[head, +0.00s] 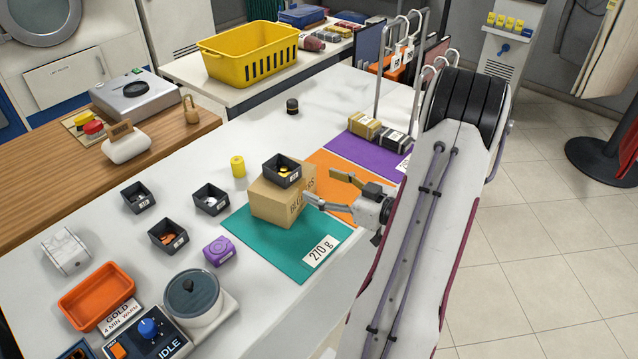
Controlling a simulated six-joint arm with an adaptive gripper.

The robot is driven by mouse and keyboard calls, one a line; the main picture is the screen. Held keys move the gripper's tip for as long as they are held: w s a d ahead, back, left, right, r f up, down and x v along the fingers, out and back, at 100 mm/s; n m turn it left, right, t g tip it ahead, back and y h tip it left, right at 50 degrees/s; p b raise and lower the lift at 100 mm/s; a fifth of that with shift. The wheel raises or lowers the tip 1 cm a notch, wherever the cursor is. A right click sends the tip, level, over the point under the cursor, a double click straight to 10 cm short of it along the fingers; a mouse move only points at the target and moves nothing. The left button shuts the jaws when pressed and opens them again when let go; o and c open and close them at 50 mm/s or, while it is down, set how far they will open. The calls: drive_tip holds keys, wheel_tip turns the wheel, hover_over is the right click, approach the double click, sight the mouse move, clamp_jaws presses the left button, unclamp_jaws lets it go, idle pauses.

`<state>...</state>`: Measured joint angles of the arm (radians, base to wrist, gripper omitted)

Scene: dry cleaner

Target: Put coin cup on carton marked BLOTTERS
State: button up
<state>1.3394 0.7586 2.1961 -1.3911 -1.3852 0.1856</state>
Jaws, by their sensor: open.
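The carton marked BLOTTERS (268,202) is a tan box standing on the teal mat (285,255). A small dark square cup (281,176) with yellow pieces in it sits on top of the carton. It looks upright and near the carton's back edge. My gripper (322,187) is open and empty, just right of the carton, with its fingers pointing left toward the carton and cup. One finger tip is close to the carton's right side; I cannot tell if it touches. Part of the carton's lettering is hidden by the finger.
Dark cups (211,200) stand left of the carton, with a yellow cylinder (238,166) and purple block (218,250) nearby. An orange mat (345,205) and purple mat (362,157) lie behind my gripper. A pot (194,297) and orange tray (96,296) are front left.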

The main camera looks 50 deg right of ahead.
idle(0.8)
drive_tip(key=w+a+r+n+g+h, duration=0.1)
drive_tip(key=w+a+r+g+h, duration=0.2)
drive_tip(key=w+r, duration=0.45)
drive_tip(key=a+r+m+g+h, duration=0.1)
drive_tip(key=a+r+g+h, duration=0.2)
drive_tip(key=a+r, duration=0.5)
drive_tip(key=s+a+g+y, duration=0.2)
drive_tip(key=s+a+y, duration=0.1)
drive_tip(key=s+a, duration=0.7)
drive_tip(key=s+a+g+y, duration=0.2)
drive_tip(key=s+a, duration=0.8)
drive_tip(key=a, duration=0.7)
drive_tip(key=shift+s+a+r+g+y, duration=0.15)
drive_tip(key=shift+s+r+g+y, duration=0.15)
drive_tip(key=shift+y, duration=0.1)
